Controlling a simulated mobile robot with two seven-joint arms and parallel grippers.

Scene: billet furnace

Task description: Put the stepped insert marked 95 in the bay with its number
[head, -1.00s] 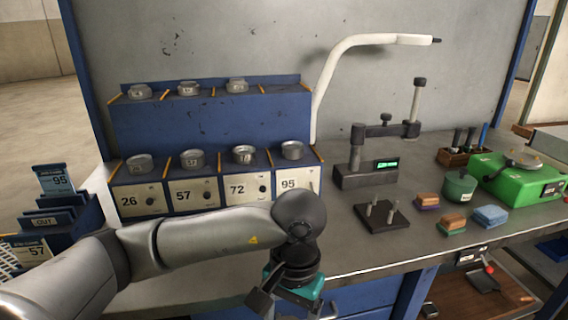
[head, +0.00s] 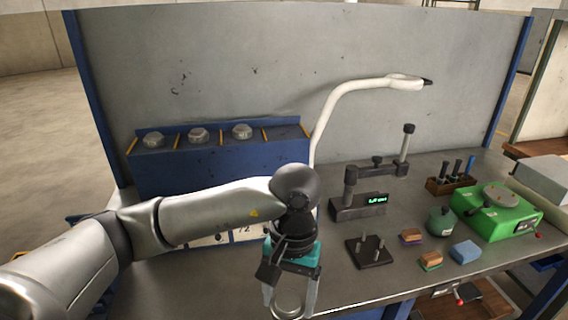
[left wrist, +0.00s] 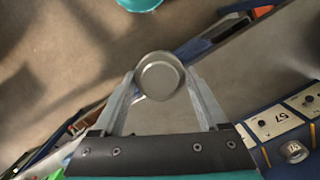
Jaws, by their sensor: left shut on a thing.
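My left gripper (head: 290,303) is shut on a round metal insert (head: 287,297), held above the bench near its front edge. In the left wrist view the insert (left wrist: 160,75) shows as a shiny round piece between the fingertips; no number is readable on it. The blue rack (head: 160,172) stands at the back left. My arm hides most of its lower row in the head view, including the bay marked 95. The left wrist view shows a plate marked 57 (left wrist: 287,115) and a metal insert (left wrist: 293,151) by the rack. My right gripper is not seen.
Several inserts sit on the rack's top row (head: 198,135). Right of my gripper stand a black peg plate (head: 368,256), a gauge with green display (head: 358,207), small blocks (head: 466,251) and a green device (head: 500,205). A white curved arm (head: 335,105) rises behind.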

